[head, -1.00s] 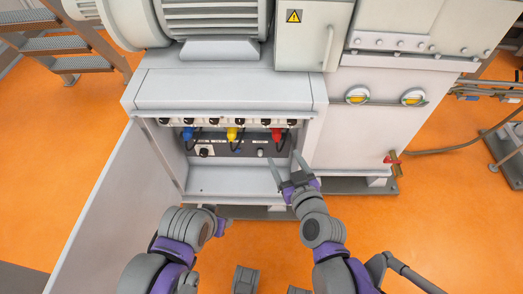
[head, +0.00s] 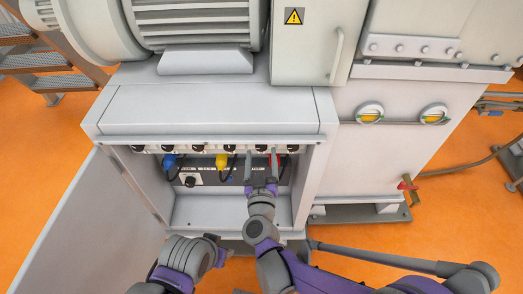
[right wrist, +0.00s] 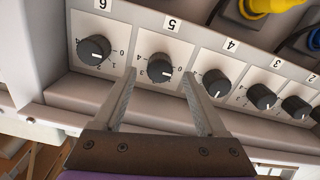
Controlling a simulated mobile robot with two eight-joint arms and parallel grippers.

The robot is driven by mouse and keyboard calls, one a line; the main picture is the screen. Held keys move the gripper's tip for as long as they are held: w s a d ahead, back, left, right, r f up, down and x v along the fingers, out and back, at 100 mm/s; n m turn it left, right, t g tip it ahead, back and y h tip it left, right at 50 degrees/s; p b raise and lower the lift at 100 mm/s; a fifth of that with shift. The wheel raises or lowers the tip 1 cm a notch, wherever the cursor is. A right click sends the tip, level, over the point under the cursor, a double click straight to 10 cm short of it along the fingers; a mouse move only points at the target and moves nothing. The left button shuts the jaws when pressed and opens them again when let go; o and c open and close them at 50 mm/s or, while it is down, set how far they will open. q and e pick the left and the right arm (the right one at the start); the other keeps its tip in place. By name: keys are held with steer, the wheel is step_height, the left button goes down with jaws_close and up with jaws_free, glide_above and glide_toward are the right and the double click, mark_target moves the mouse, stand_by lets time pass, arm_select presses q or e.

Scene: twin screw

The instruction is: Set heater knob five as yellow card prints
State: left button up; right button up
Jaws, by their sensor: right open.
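Heater knob five (right wrist: 160,67) is a dark round knob under the label 5 in the right wrist view, with a white pointer mark and a small printed scale. In the head view it sits in the knob row under the cabinet ledge (head: 262,148). My right gripper (head: 261,160) is open, its fingers reaching up to this row. In the right wrist view its two fingertips (right wrist: 158,75) stand on either side of knob five; contact is not clear. My left gripper (head: 217,245) is low in front of the cabinet, its jaws unclear. I cannot make out a yellow card.
Knob six (right wrist: 94,50) and knob four (right wrist: 216,83) sit close on either side. Blue (head: 169,162), yellow (head: 222,162) and red plugs hang below the row. The open cabinet door (head: 85,225) stands at the left. The cabinet floor (head: 215,208) is bare.

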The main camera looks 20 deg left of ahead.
steer(key=shift+x, duration=1.45)
jaws_close()
